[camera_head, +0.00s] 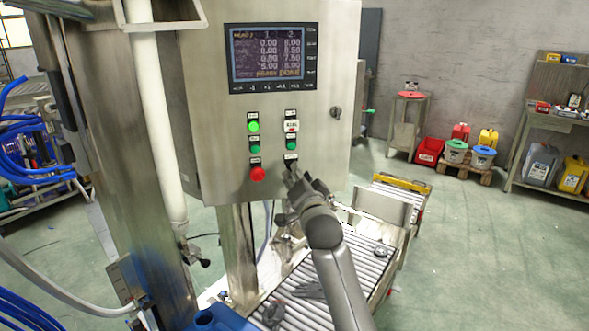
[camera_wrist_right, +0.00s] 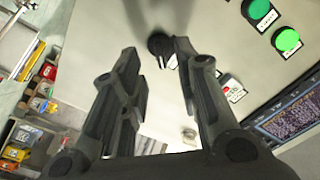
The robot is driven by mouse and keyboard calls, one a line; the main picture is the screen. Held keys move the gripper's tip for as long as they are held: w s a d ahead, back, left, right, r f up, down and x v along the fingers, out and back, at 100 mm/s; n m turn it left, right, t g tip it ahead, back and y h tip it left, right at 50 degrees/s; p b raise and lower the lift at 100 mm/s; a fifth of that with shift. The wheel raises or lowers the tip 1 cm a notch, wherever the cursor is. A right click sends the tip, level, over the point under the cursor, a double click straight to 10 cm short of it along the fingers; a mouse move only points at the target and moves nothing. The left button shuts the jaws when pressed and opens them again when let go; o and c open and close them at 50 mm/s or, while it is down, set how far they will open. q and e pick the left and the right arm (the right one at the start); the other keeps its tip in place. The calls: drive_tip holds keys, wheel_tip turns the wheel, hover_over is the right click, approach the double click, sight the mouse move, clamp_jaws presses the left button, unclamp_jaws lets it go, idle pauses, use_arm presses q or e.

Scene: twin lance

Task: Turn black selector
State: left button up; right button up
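The black selector (camera_wrist_right: 160,44) is a round knob with a raised handle on the steel control panel (camera_head: 220,150). In the right wrist view it lies between and just beyond my right gripper's fingertips. My right gripper (camera_wrist_right: 156,58) is open, one finger on each side of the knob, with nothing held. In the head view my right gripper (camera_head: 298,182) is at the lower right of the button group and mostly covers the selector. Whether a finger touches the knob cannot be told. My left gripper is not in view.
Green buttons (camera_head: 253,127) and a red button (camera_head: 258,174) sit left of the gripper. A screen (camera_head: 278,58) is above and a latch (camera_head: 336,113) to the right. A roller conveyor (camera_head: 365,258) runs below. Open floor (camera_head: 480,260) lies to the right.

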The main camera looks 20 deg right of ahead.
drive_tip(key=shift+w+d, duration=0.2)
drive_tip(key=shift+w, duration=2)
clamp_jaws()
drive_tip(key=shift+p, duration=0.3)
